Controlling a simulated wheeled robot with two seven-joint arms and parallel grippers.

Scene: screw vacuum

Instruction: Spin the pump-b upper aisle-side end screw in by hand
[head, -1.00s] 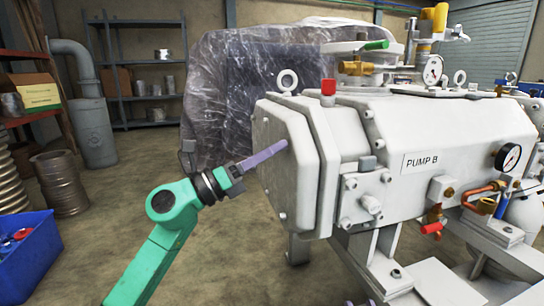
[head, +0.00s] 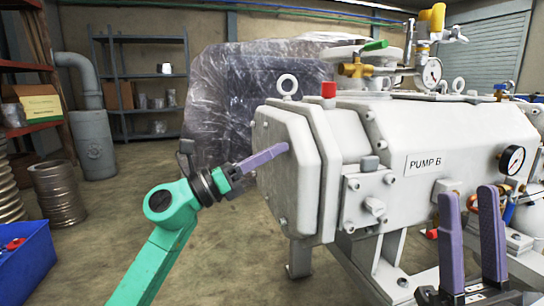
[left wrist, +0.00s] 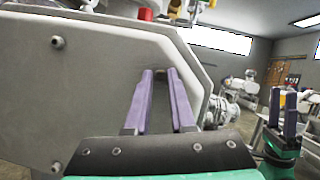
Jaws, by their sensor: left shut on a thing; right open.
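The white pump labelled PUMP B (head: 425,163) fills the middle and right of the head view. My left gripper (head: 285,148) reaches its end plate (head: 268,190) from the left, purple fingertips at the upper part of that plate. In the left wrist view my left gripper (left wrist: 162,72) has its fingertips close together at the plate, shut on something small. That is probably the end screw, but the fingers hide it. Other screw heads (left wrist: 57,41) sit on the plate's face. My right gripper (head: 469,192) stands upright in front of the pump, fingers apart and empty.
A plastic-wrapped machine (head: 215,90) stands behind the pump. Gauges, valves and the pump's frame crowd the right. The floor left of the pump is open.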

